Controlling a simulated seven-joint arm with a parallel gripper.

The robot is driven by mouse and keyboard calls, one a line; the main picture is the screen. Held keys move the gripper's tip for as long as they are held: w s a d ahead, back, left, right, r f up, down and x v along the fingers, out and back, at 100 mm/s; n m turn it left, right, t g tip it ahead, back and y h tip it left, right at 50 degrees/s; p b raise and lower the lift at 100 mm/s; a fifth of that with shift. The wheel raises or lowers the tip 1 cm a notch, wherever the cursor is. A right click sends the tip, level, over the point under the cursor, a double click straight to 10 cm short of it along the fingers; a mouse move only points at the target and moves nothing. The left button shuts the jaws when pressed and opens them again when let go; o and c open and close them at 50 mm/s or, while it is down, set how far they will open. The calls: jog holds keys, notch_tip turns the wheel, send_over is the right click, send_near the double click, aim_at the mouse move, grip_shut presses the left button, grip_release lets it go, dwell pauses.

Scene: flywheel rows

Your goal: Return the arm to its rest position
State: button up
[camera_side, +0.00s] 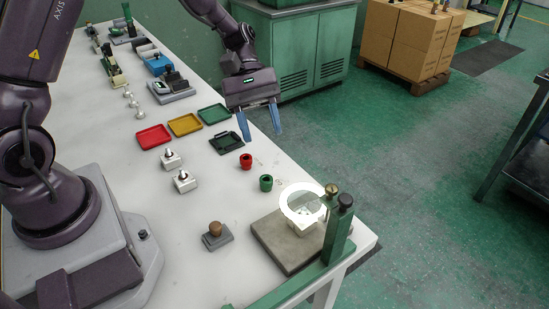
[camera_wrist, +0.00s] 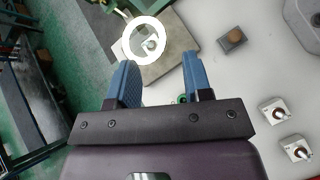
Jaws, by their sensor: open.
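My gripper (camera_side: 260,123) is open and empty, its two blue fingers spread apart. In the side view it hangs above the far edge of the white table, beside the black tray. In the wrist view the gripper (camera_wrist: 158,82) points toward the lit white ring (camera_wrist: 143,40), with bare space between the fingers. A small green cup is partly hidden behind one finger in the wrist view; the green cup (camera_side: 266,183) and a red cup (camera_side: 246,161) stand on the table in the side view.
Red (camera_side: 153,136), yellow (camera_side: 185,124) and green (camera_side: 214,113) trays and a black tray (camera_side: 226,142) lie mid-table. Two white blocks with pins (camera_side: 184,181) stand nearer. A grey plate (camera_side: 275,245) with a green post (camera_side: 336,235) is at the right end.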

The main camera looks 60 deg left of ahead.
jog(key=s+a+r+m+t+y, duration=0.4)
jog(key=s+r+m+t+y, duration=0.4)
jog(key=s+r+m, duration=0.3)
jog(key=shift+s+a+r+m+y, duration=0.3)
jog(key=shift+s+r+y, duration=0.5)
jog(key=shift+s+r, duration=1.35)
jog(key=shift+d, duration=0.1)
